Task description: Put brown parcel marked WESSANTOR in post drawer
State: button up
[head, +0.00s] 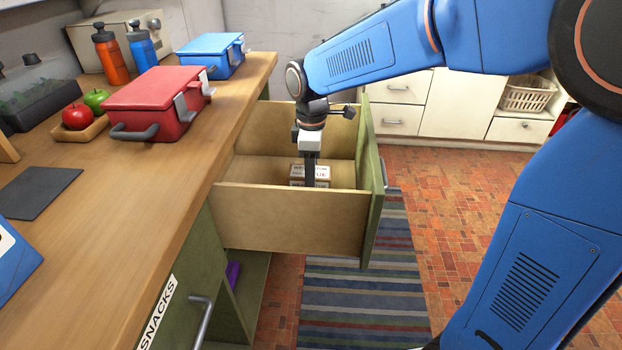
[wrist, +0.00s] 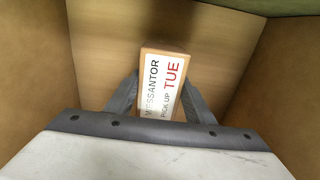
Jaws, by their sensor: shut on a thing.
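The brown parcel (wrist: 172,54) has a white label reading WESSANTOR, PICK UP and TUE in the wrist view. In the head view the parcel (head: 322,171) is inside the open drawer (head: 290,218), partly hidden by my gripper. My gripper (head: 310,182) reaches down into the drawer and is shut on the parcel. In the wrist view the two fingers of my gripper (wrist: 160,98) flank the parcel's sides. The drawer's wooden floor (wrist: 110,45) lies below it; I cannot tell whether the parcel touches it. The drawer's front label is out of view.
The counter (head: 130,205) at left holds a red lunch box (head: 155,95), a blue lunch box (head: 210,52), two bottles and apples. A door labelled SNACKS (head: 158,315) is below. The drawer walls surround my gripper, with bare floor beside the parcel. A striped rug (head: 360,290) lies below.

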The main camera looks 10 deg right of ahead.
jog(key=shift+f, duration=0.8)
jog(key=shift+f, duration=0.15)
jog(key=o, duration=1.2)
jog(key=shift+o, duration=0.2)
notch_tip(320, 180, up, 12)
jog(key=shift+r, duration=0.1)
